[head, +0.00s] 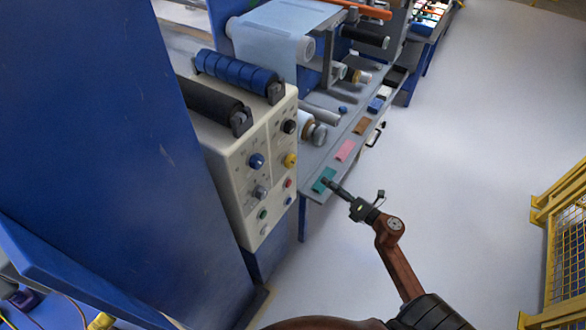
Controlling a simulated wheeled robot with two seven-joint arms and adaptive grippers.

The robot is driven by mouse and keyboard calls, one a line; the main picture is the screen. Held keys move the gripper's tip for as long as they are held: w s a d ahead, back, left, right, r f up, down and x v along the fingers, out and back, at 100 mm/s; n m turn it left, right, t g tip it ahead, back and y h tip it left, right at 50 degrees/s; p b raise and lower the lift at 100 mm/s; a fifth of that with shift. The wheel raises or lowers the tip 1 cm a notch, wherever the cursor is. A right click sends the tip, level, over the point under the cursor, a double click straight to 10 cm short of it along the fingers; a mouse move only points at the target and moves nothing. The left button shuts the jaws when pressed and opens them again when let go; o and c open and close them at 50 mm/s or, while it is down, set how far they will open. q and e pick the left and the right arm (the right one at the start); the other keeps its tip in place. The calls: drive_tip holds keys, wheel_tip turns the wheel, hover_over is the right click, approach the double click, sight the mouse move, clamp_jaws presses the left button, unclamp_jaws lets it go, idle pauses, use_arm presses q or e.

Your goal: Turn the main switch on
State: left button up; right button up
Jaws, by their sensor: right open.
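A cream control panel (240,190) faces right on the end of the blue machine. It carries a black knob (289,126), a blue knob (256,160), a yellow knob (290,160) and a grey knob (260,192). Below them are small buttons, including a red one (288,183) and a green one (263,214). The labels are too small to read, so I cannot tell which is the main switch. My right gripper (328,184) is open, right of the panel and apart from it, in front of the grey table's near end. My left gripper is out of view.
A grey table (325,163) with coloured pads runs back beside the panel. Blue and black rollers (237,72) sit above the panel. A large blue machine wall (90,120) fills the left. Pale floor is clear at right, before a yellow fence (545,215).

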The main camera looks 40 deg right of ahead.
sight(294, 162)
drive_tip(key=s+a+r+n+y+b, duration=0.1)
drive_tip(key=a+r+n+y, duration=0.1)
drive_tip(key=a+r+n, duration=0.3)
drive_tip(key=a+r+n+y+b, duration=0.1)
drive_tip(key=a+r+n+y, duration=0.15)
drive_tip(key=r+n, duration=0.55)
drive_tip(key=shift+g, duration=0.3)
drive_tip(key=x, duration=0.5)
drive_tip(key=b+x, duration=0.1)
drive_tip(key=x, duration=0.1)
drive_tip(key=shift+w+a, duration=0.25)
drive_tip(key=shift+a, duration=0.15)
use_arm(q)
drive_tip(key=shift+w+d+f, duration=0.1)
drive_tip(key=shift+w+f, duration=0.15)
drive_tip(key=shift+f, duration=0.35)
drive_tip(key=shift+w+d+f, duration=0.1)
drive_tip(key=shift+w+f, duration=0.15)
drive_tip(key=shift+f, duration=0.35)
use_arm(e)
drive_tip(key=shift+c, duration=0.5)
drive_tip(key=c, duration=1.1)
drive_tip(key=shift+o, duration=0.2)
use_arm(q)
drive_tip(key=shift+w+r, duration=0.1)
